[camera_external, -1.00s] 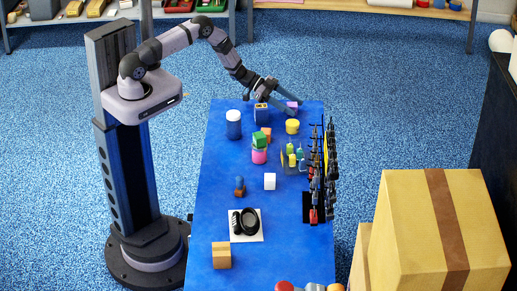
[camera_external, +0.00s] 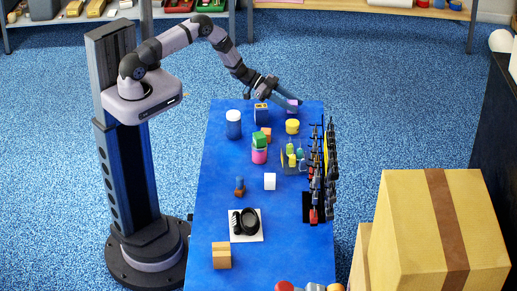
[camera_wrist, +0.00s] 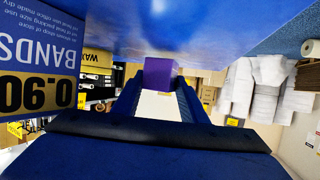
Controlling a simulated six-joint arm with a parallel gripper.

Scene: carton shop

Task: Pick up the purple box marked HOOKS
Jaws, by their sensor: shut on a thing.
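The purple box (camera_external: 292,105) is at the far right end of the blue table in the external view. In the wrist view the purple box (camera_wrist: 159,73) shows between the tips of my two fingers, and I cannot read any marking on it. My gripper (camera_external: 296,102) reaches down to it from the left and is shut on it. In the wrist view, which is upside down, my gripper (camera_wrist: 160,88) has a finger on each side of the box. The box is at or very near the table surface; I cannot tell whether it touches.
A price sign reading BANDS 0.90 (camera_wrist: 38,62) stands close beside my gripper. A rack of dark tools (camera_external: 330,165) lines the table's right edge.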

